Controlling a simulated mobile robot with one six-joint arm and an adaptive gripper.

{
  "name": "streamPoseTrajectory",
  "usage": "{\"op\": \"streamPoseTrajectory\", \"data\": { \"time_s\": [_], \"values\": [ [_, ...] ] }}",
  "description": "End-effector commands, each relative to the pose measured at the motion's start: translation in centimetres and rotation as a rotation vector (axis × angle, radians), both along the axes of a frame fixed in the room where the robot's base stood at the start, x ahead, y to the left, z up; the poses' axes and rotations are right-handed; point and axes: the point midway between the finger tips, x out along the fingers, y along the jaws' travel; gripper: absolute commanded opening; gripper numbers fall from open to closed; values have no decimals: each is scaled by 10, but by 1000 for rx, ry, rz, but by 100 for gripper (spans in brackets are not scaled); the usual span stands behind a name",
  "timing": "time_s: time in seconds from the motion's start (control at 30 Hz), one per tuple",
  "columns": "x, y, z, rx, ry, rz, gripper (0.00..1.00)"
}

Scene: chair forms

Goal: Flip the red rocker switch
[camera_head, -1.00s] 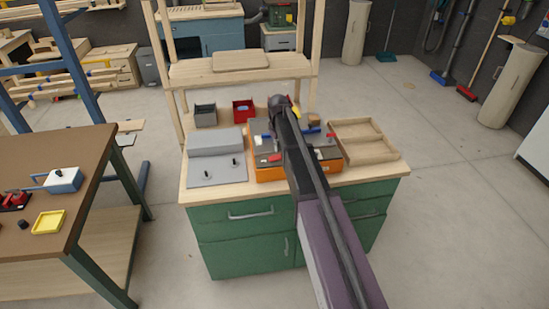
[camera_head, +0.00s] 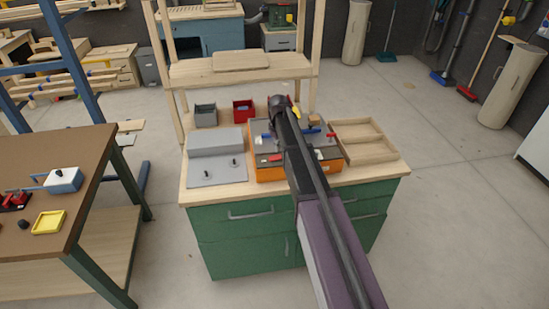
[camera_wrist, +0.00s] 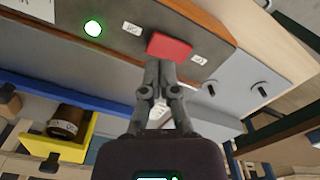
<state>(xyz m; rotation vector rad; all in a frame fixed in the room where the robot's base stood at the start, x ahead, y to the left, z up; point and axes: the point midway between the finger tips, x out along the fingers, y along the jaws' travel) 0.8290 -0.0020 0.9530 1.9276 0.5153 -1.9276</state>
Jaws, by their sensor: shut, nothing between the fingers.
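The red rocker switch (camera_wrist: 169,46) sits on the grey top of the orange box, between two small white labels, in the wrist view. A round green lamp (camera_wrist: 92,28) near it glows. In the head view the switch (camera_head: 275,157) is a small red patch near the box's front edge. My gripper (camera_wrist: 161,68) is shut and empty, its fingertips at the lower edge of the switch in the wrist view; I cannot tell whether they touch it. In the head view my arm hides part of the box, and the fingertips are not clearly visible.
A blue bar (camera_wrist: 62,97) and a yellow part (camera_wrist: 75,148) show beside my gripper. A grey panel (camera_head: 218,172) with two small levers lies left of the orange box (camera_head: 268,174). A wooden tray (camera_head: 365,154) stands right. Small grey and red bins (camera_head: 243,108) stand behind.

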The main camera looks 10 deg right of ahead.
Motion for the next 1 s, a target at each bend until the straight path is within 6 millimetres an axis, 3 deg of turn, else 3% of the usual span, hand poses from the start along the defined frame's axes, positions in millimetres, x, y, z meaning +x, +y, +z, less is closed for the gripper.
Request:
{"op": "streamPoseTrajectory", "data": {
  "time_s": [1.0],
  "values": [
    [0, 0, -11, 0, 0, 0, 0]
  ]
}}
